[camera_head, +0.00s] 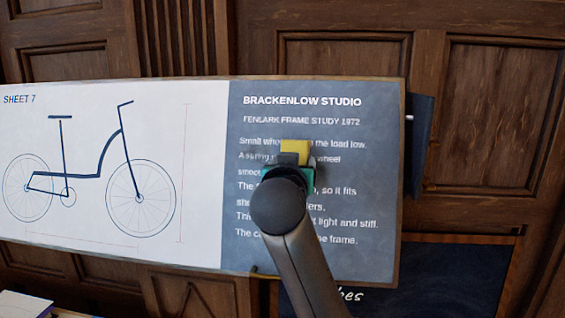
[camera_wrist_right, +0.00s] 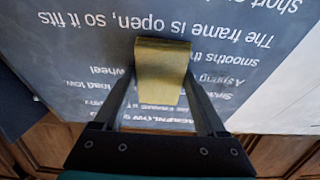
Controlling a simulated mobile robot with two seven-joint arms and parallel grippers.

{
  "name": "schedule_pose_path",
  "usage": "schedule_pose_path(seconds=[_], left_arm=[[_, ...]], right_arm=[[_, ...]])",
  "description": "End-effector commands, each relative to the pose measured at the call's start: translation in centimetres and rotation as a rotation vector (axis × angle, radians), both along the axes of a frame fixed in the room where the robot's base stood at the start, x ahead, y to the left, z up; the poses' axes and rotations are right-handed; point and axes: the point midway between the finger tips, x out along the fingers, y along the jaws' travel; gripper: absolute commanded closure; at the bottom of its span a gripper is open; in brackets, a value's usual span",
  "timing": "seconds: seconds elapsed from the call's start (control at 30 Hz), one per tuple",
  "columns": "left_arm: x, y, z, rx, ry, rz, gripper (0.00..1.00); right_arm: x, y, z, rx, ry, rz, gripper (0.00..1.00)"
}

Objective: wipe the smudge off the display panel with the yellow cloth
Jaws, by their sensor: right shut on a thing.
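The display panel (camera_head: 380,110) stands in front of me, its right part dark blue-grey with white lettering under "BRACKENLOW STUDIO". The yellow cloth (camera_head: 296,147) is at the upper middle of this dark part. My right gripper (camera_head: 293,158) is shut on the cloth, between it and me. In the right wrist view the folded cloth (camera_wrist_right: 162,70) sits between the two fingers, close against the panel face (camera_wrist_right: 90,50). I cannot tell whether it touches. I cannot make out a smudge; the cloth, gripper and arm hide part of the lettering. My left gripper is not in view.
The panel's white left part (camera_head: 200,130) carries a bicycle drawing (camera_head: 85,175). A dark board (camera_head: 450,275) with chalk writing is below right. A dark object (camera_head: 420,145) shows behind the panel's right edge. Wood panelling (camera_head: 500,110) is behind. Papers (camera_head: 30,305) lie at the bottom left.

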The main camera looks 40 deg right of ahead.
Motion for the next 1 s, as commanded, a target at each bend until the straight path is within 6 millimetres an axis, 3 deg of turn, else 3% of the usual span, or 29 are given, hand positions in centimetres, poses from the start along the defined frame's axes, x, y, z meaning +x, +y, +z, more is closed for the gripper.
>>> schedule_pose_path(seconds=[0.37, 1.0], left_arm=[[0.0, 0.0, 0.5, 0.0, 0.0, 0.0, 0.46], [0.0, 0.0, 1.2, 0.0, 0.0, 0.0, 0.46]], right_arm=[[-0.6, -0.7, 0.0, 0.001, 0.001, -0.001, 0.71], [2.3, 2.0, 0.0, 0.001, 0.001, 0.002, 0.71]])
